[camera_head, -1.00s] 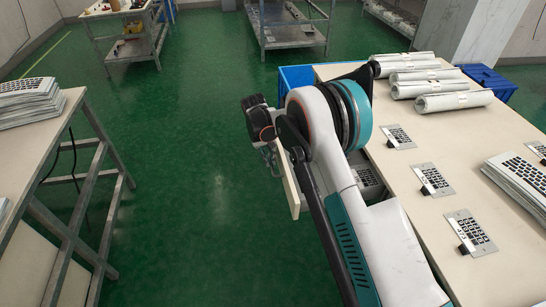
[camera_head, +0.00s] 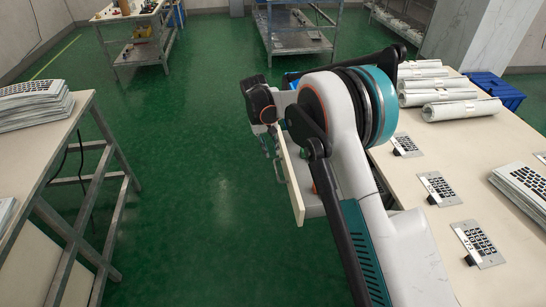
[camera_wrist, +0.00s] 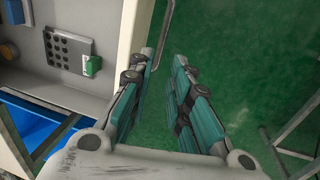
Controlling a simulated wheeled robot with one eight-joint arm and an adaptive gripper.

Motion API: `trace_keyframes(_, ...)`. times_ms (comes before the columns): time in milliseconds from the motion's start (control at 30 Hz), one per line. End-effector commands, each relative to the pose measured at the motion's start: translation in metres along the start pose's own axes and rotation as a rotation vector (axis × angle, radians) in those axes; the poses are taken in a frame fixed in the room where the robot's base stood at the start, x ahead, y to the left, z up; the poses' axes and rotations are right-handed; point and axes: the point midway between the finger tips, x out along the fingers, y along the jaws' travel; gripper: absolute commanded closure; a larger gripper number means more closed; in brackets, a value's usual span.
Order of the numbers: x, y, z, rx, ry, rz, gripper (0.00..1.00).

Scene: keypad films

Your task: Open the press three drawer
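The drawer's cream front panel (camera_head: 291,180) stands out from the side of the cream-topped table in the head view, so the drawer is open. Its panel edge (camera_wrist: 127,30) and grey inside (camera_wrist: 60,75) fill the left of the wrist view. A thin metal handle (camera_wrist: 163,35) runs along the outer face of the panel. My gripper (camera_wrist: 160,68) has its two teal fingers apart, with green floor showing between them. The handle's lower end reaches between the fingertips; I cannot tell whether it touches them. My arm hides much of the drawer in the head view.
The table (camera_head: 420,150) carries keypad plates (camera_head: 438,188), rolled films (camera_head: 450,108) and a sheet stack (camera_head: 525,185). A keypad plate (camera_wrist: 70,48) with a green part lies in the drawer. A blue bin (camera_wrist: 35,125) is beside it.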

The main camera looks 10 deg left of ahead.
Motion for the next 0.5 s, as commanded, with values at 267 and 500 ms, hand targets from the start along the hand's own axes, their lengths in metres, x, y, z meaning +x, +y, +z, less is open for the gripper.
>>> trace_keyframes(267, -0.03, 0.0, 0.0, 0.001, 0.0, 0.0, 0.82)
trace_keyframes(500, -0.032, 0.0, 0.0, 0.001, 0.0, 0.0, 0.82)
